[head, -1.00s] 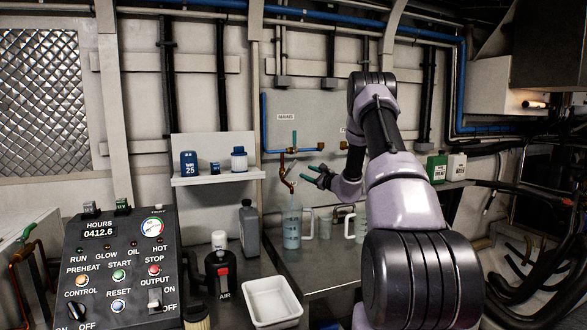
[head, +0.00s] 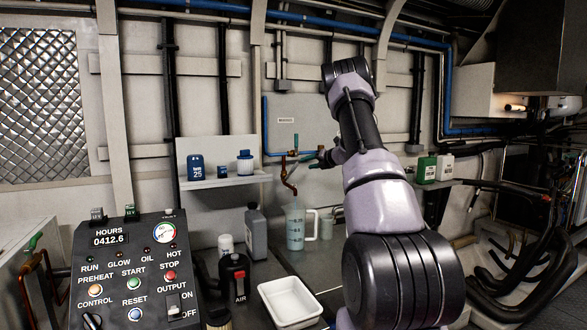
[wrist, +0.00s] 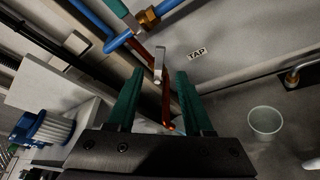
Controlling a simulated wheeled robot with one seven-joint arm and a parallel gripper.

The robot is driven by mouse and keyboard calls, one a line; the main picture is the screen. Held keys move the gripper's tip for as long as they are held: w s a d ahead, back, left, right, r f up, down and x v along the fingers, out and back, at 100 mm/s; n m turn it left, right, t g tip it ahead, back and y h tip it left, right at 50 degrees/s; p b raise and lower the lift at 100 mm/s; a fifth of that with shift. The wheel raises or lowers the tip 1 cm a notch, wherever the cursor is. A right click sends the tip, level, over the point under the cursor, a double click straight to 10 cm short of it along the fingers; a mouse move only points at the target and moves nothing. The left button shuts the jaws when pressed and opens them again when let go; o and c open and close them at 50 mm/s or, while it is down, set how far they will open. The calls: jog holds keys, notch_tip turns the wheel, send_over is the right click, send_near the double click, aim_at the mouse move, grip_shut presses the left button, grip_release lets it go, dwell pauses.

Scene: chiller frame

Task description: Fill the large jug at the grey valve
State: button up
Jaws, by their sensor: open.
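A clear jug (head: 296,230) with graduation marks and a handle on its right stands upright on the bench below the copper spout (head: 289,183). Its lower part looks bluish; I cannot tell the liquid level. My gripper (head: 314,160) is up at the pipework, just right of the spout. In the wrist view, the open teal fingers (wrist: 158,102) have a grey lever (wrist: 159,64) and the copper spout (wrist: 168,105) showing between them. I cannot tell whether they touch the lever. A teal-handled valve (head: 295,142) is on the pipe; it also shows in the wrist view (wrist: 117,8).
A small cup (head: 327,227) stands right of the jug, also in the wrist view (wrist: 265,121). A grey bottle (head: 256,234) and white tray (head: 291,302) are left and in front. A shelf (head: 222,181) holds blue containers. My arm hides the bench's right side.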

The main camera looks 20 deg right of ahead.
aim_at(296, 166)
jog(key=x, duration=0.9)
jog(key=shift+w+a+f, duration=0.1)
jog(key=shift+w, duration=0.25)
grip_shut()
dwell(0.9)
